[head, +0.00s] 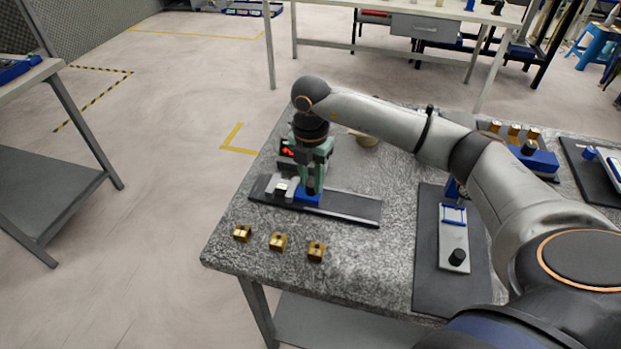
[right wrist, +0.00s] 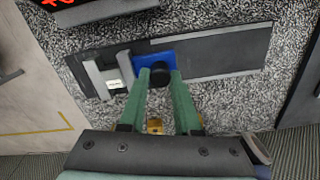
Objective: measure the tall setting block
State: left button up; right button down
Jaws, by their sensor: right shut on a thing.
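My right gripper (head: 312,188) reaches down over the measuring device on the speckled table. Its green fingers are shut on a black knob (right wrist: 160,77) on the blue slide (head: 307,196). The slide sits on a long dark rail (head: 350,208), just right of a grey fixed jaw (head: 272,185). A small pale piece (right wrist: 114,84) shows at the grey jaw; I cannot tell if it is a block. Three brass blocks (head: 278,241) stand in a row along the front of the table; I cannot tell which is tall. My left gripper is not in view.
A display with red marks (head: 288,150) stands behind the rail. A dark mat with a metal fixture (head: 453,240) lies to the right. More brass blocks (head: 514,130) sit by a blue holder (head: 540,160) at the back right. The table is clear between the rail and the front blocks.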

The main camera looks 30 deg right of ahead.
jog(key=shift+r, duration=0.1)
jog(key=c, duration=0.6)
grip_release()
notch_tip(320, 180, up, 12)
jog(key=shift+r+b, duration=0.25)
jog(key=shift+b, duration=0.15)
jog(key=shift+a+f, duration=0.1)
dwell(0.9)
